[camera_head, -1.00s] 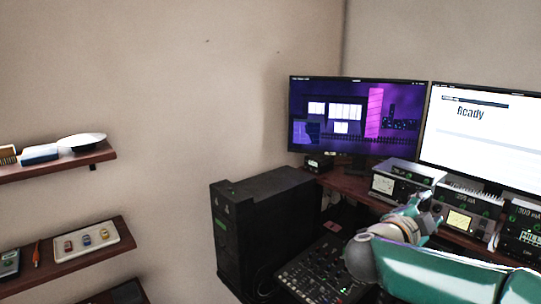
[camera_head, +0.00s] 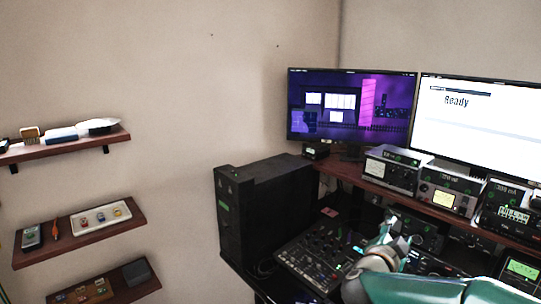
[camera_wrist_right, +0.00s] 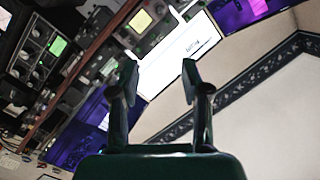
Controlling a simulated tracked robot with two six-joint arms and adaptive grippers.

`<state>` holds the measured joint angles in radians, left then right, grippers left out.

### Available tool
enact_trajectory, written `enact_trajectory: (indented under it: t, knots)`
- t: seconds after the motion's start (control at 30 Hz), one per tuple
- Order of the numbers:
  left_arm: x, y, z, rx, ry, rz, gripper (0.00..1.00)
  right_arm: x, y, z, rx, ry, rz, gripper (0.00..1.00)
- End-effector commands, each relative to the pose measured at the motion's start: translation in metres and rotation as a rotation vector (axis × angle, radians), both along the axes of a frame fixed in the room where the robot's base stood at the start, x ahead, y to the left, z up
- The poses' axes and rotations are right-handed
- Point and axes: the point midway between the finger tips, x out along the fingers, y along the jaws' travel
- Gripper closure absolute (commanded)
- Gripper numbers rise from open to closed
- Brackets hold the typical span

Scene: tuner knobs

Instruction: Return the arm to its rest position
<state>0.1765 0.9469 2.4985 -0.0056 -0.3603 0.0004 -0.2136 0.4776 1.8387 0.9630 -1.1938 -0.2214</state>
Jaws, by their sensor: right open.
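My right arm, teal and grey, comes in from the lower right in the head view. Its gripper (camera_head: 393,226) is raised in front of the desk, below the radio units, and seems to hold nothing. In the right wrist view the two dark fingers of the right gripper (camera_wrist_right: 160,82) stand apart with nothing between them. Behind them are a bright monitor and the tilted desk. My left gripper is in neither view.
Radio units (camera_head: 391,170) stand on the desk shelf (camera_head: 345,172) below two monitors (camera_head: 350,112). A mixer (camera_head: 322,254) lies on the lower desk. A black tower (camera_head: 262,213) stands left of it. Wall shelves (camera_head: 80,243) hold small items at the left.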

Motion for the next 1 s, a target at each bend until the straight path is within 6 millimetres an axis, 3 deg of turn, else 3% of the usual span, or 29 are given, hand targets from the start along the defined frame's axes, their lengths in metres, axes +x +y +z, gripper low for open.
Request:
enact_trajectory:
  t: [0.03, 0.17, 0.27, 0.4, 0.47, 0.6, 0.67, 0.8, 0.9, 1.0]
  knots:
    - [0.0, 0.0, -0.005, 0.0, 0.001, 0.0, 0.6, 0.003, 0.004, -0.024, -0.012, 0.037, 0.036, 0.53]
    - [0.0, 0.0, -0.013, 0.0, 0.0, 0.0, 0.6, 0.009, 0.019, -0.08, -0.037, 0.137, 0.143, 0.53]
    - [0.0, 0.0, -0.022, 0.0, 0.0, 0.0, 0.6, 0.007, 0.035, -0.144, -0.05, 0.25, 0.258, 0.53]
    - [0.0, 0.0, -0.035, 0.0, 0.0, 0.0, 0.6, -0.015, 0.062, -0.245, -0.042, 0.446, 0.443, 0.53]
    - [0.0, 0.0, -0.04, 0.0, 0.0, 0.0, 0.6, -0.031, 0.073, -0.287, -0.029, 0.532, 0.52, 0.53]
    - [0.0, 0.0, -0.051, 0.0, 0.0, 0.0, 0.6, -0.084, 0.1, -0.376, 0.024, 0.737, 0.698, 0.53]
    - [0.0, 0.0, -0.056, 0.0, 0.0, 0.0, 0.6, -0.113, 0.111, -0.411, 0.056, 0.826, 0.773, 0.53]
    - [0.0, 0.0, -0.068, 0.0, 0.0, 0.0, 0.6, -0.191, 0.135, -0.477, 0.147, 1.03, 0.942, 0.53]
    - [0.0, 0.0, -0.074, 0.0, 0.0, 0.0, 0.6, -0.245, 0.149, -0.508, 0.213, 1.156, 1.05, 0.53]
    - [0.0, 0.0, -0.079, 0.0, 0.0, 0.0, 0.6, -0.289, 0.16, -0.524, 0.269, 1.251, 1.131, 0.53]
